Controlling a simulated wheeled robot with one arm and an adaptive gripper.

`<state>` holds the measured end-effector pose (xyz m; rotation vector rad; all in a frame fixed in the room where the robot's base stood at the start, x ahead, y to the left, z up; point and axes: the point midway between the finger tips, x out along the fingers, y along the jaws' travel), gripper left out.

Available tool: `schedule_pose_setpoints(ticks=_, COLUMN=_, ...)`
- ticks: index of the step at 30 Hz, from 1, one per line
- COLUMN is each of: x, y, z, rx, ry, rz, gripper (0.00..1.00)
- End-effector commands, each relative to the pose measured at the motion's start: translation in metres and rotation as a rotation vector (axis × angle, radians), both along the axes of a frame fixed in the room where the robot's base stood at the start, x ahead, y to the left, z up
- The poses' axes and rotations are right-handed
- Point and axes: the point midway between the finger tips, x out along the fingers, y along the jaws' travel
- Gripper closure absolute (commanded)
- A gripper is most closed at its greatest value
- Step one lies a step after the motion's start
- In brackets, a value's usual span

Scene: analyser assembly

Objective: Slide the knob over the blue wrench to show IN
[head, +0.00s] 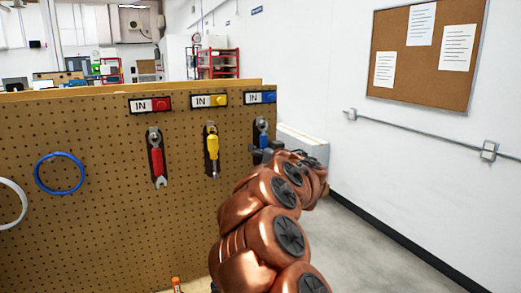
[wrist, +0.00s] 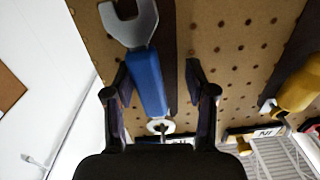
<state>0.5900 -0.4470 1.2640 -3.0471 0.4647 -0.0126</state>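The blue wrench (head: 262,134) hangs on a dark backing at the right end of the pegboard. Above it is a label slider with a blue knob (head: 269,97) at its right side, and the label (head: 254,98) reads IN. My gripper (head: 262,154) is at the lower part of the blue wrench. The gripper is open and holds nothing. In the wrist view the gripper body mostly hides the blue slider.
A red wrench (head: 157,160) and a yellow wrench (head: 212,150) hang to the left, under sliders with a red knob (head: 160,104) and a yellow knob (head: 219,100), both reading IN. The white wall (head: 410,150) stands right of the board, with floor between.

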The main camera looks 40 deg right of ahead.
Motion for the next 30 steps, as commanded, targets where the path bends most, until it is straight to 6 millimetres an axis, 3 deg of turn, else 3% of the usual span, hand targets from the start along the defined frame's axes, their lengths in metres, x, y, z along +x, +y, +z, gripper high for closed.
schedule_pose_setpoints(ticks=2, x=0.0000, y=0.0001, z=0.0000, rx=0.000, ry=0.000, rz=0.000, gripper=0.54)
schedule_pose_setpoints(ticks=15, x=0.0008, y=0.0011, z=0.0002, rx=-0.001, ry=0.000, rz=0.003, gripper=1.00)
schedule_pose_setpoints(ticks=30, x=0.0013, y=0.0018, z=0.0003, rx=-0.001, ry=0.000, rz=0.004, gripper=1.00)
